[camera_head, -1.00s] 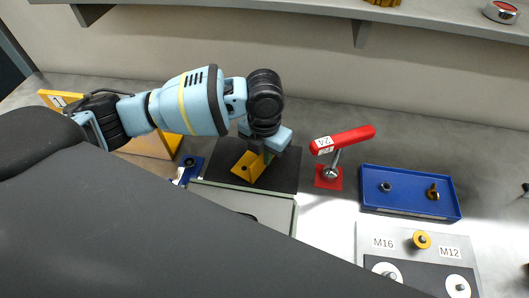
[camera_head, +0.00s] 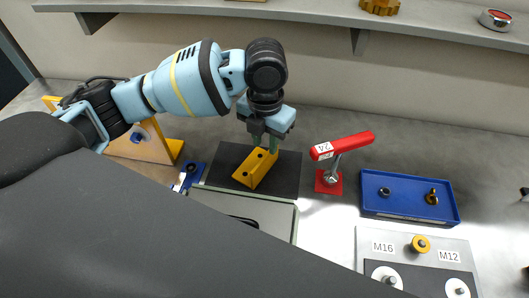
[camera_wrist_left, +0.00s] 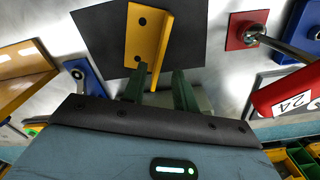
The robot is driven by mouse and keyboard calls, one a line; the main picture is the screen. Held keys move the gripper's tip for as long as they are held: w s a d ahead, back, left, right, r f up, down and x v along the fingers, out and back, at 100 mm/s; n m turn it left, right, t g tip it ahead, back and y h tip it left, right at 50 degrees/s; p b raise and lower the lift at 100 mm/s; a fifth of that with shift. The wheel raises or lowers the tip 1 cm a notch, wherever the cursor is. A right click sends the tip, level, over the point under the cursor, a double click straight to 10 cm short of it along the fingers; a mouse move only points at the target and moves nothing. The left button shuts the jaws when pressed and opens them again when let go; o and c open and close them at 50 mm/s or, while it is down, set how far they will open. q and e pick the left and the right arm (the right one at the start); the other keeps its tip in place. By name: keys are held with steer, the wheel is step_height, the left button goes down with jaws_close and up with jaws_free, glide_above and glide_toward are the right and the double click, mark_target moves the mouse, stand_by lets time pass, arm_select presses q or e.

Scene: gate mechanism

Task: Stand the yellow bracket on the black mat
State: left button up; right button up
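The yellow bracket (camera_head: 252,171) rests on the black mat (camera_head: 287,180). In the left wrist view the bracket (camera_wrist_left: 143,38) shows a plate with two holes and a second plate nearly edge-on along its right side; the mat (camera_wrist_left: 100,38) lies around it. My left gripper (camera_head: 266,143) is just above the bracket, pointing down. The bracket's underside is hidden. My right gripper is not in view.
A red-handled clamp (camera_head: 342,146) stands right of the mat. A blue tray (camera_head: 410,211) with small metal parts lies farther right, behind a labelled M16/M12 plate (camera_head: 419,262). A grey-green case (camera_head: 278,216) is in front. A yellow-edged panel (camera_head: 150,143) stands at left.

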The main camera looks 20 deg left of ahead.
arm_select(q)
steer(key=shift+r, duration=2.3)
